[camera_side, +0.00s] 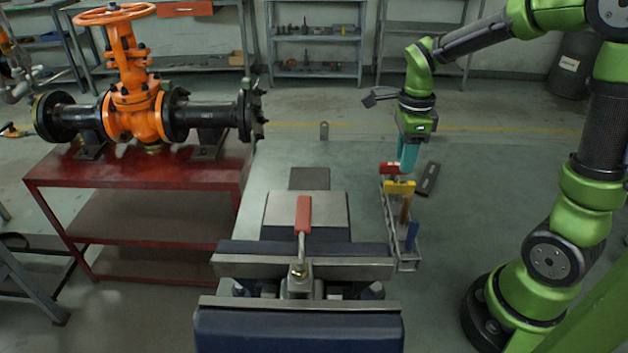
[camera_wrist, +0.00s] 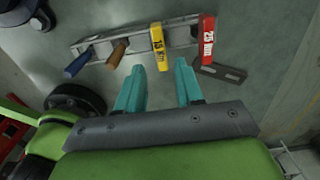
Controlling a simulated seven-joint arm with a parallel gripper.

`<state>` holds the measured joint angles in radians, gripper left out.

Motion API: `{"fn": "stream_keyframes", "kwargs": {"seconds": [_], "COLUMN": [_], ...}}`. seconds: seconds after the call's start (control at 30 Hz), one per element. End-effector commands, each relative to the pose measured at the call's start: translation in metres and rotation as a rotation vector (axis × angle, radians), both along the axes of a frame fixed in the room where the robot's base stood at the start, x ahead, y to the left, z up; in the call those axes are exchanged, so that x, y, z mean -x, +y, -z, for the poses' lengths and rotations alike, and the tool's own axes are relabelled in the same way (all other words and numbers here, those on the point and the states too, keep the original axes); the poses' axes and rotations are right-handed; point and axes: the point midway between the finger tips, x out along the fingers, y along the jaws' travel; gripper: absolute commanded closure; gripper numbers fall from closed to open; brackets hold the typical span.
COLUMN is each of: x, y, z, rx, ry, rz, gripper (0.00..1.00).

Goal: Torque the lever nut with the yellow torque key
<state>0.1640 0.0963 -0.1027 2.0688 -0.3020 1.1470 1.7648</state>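The yellow torque key (camera_side: 399,187) sits in a metal rack beside the workbench. It also shows in the wrist view (camera_wrist: 157,42), with a label that seems to read 15 Nm. My gripper (camera_side: 408,158) is above the rack, close to the red key. In the wrist view its two teal fingers (camera_wrist: 159,67) are apart, with the yellow key's lower end in line with the gap. The gripper holds nothing. A red-handled lever (camera_side: 303,216) rises from a small valve in the vise, with a brass-coloured nut (camera_side: 299,271) at its base.
The rack (camera_side: 409,265) also holds a red key (camera_wrist: 207,38) marked 25 Nm, a brown-handled tool (camera_wrist: 118,52) and a blue-handled tool (camera_wrist: 78,63). A dark flat plate (camera_side: 428,179) lies right of the rack. A large orange gate valve (camera_side: 133,105) stands on a red table at left.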

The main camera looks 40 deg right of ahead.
Motion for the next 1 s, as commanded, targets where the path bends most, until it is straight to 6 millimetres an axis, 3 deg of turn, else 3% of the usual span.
{"fn": "stream_keyframes", "kwargs": {"seconds": [0.17,0.7,1.0], "x": [0.0,0.001,0.0], "y": [0.0,0.001,0.001], "z": [0.008,0.058,0.069], "rx": [-0.001,-0.001,0.0], "ry": [0.001,0.001,-0.001], "rz": [0.009,0.007,0.007], "gripper": [0.64,0.64,0.64]}}
